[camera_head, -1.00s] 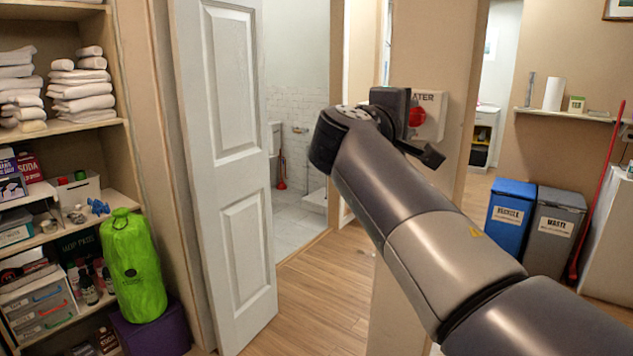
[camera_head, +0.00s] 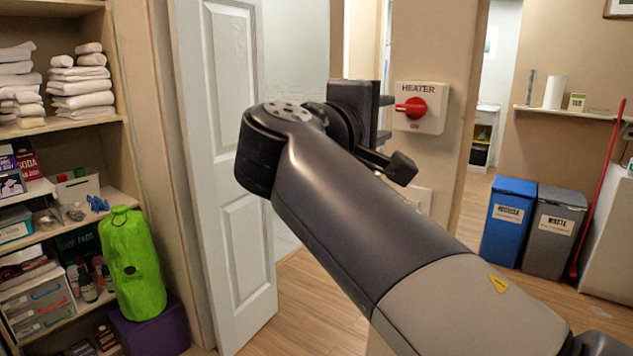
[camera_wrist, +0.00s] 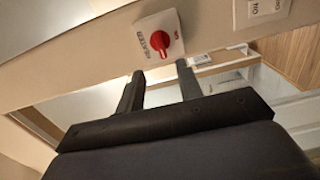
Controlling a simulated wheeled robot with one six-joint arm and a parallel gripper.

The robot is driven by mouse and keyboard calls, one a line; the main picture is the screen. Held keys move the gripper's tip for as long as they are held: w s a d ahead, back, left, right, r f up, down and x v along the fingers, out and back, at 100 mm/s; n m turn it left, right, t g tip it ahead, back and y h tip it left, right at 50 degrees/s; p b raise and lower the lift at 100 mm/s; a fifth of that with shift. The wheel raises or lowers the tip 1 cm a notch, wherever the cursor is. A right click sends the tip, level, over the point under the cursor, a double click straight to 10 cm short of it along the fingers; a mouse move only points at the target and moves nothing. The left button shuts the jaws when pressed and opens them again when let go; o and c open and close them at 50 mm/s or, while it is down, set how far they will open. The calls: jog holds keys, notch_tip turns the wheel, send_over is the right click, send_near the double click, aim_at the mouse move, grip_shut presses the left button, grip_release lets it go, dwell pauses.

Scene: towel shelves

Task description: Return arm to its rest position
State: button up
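My gripper (camera_wrist: 160,82) shows in the wrist view with its two dark fingers spread apart and nothing between them. In the head view my arm reaches from the lower right up to the middle, with the gripper end (camera_head: 392,135) partly hidden behind the wrist. It is in front of the wall post, just left of and below the white heater switch box (camera_head: 432,121). The box has a red knob (camera_head: 412,107) pointing left. The box also shows beyond the fingers in the wrist view (camera_wrist: 146,54), and the fingers look apart from it.
A white door (camera_head: 235,150) stands ajar at left of my arm. Shelves with folded towels (camera_head: 82,85) and a green bag (camera_head: 132,262) are at far left. A blue bin (camera_head: 508,222) and a grey bin (camera_head: 553,232) stand at right. Wood floor (camera_head: 315,310) lies clear below.

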aim_at(411, 107)
jog(key=p+x, duration=0.1)
jog(key=x, duration=0.9)
jog(key=shift+w+d+r, duration=0.1)
jog(key=shift+w+d, duration=0.1)
jog(key=shift+w+r+n+p, duration=0.2)
jog(key=shift+n+p, duration=0.2)
jog(key=shift+p, duration=0.45)
jog(key=shift+s+n+p, duration=0.15)
jog(key=shift+n+p, duration=0.65)
jog(key=n+p, duration=0.5)
jog(key=p, duration=0.1)
jog(key=shift+n+p, duration=0.4)
jog(key=shift+a+n, duration=0.1)
jog(key=shift+n, duration=0.2)
jog(key=b+v, duration=0.2)
jog(key=v, duration=0.8)
jog(key=shift+s+a+f, duration=0.15)
jog(key=shift+s+f, duration=0.05)
jog(key=shift+s, duration=0.1)
jog(key=shift+f, duration=0.1)
